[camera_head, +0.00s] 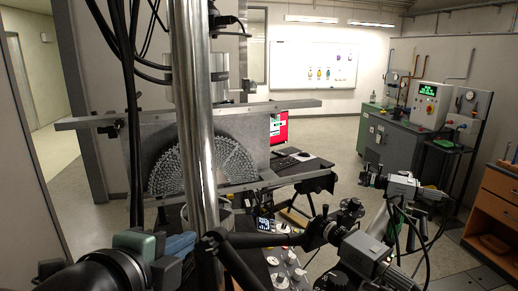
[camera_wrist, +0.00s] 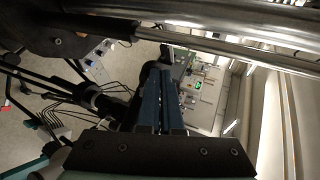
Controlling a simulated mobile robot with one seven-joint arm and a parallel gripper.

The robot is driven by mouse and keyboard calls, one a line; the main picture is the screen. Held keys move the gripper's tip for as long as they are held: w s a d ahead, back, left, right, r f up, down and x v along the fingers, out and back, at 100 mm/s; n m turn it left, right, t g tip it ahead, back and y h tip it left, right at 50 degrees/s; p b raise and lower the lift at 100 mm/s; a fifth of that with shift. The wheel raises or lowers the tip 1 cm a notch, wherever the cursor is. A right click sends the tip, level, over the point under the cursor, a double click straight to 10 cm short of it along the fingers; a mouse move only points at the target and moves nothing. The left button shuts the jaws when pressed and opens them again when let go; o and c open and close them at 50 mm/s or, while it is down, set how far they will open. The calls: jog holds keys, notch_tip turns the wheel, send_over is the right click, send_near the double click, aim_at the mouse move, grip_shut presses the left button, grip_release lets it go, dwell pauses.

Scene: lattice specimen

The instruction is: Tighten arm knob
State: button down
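The black jointed arm (camera_head: 265,240) runs across the lower middle of the head view, in front of the metal column. A dark knob-like part (camera_head: 214,236) sits at its left end; a round black joint (camera_head: 325,229) is at its right. I cannot tell which is the arm knob. My gripper (camera_head: 182,245), with dark blue fingers, is at the lower left, close to the left end of the arm. In the wrist view my gripper's fingers (camera_wrist: 161,72) lie close together with a thin gap. A dark rounded part (camera_wrist: 150,72) is beside their tips; contact is unclear.
The thick metal column (camera_head: 192,130) stands close by. Behind it is the semicircular lattice specimen (camera_head: 232,160) with metal bars (camera_head: 285,106). A camera-like device (camera_head: 368,252) and cables crowd the lower right. The floor (camera_head: 335,140) farther back is clear.

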jog(key=shift+d+r, duration=0.1)
jog(key=shift+d, duration=0.1)
jog(key=p+v, duration=0.1)
jog(key=v, duration=0.5)
jog(key=shift+a, duration=0.3)
dwell(0.3)
jog(key=shift+w+a+r, duration=0.1)
jog(key=shift+r, duration=0.05)
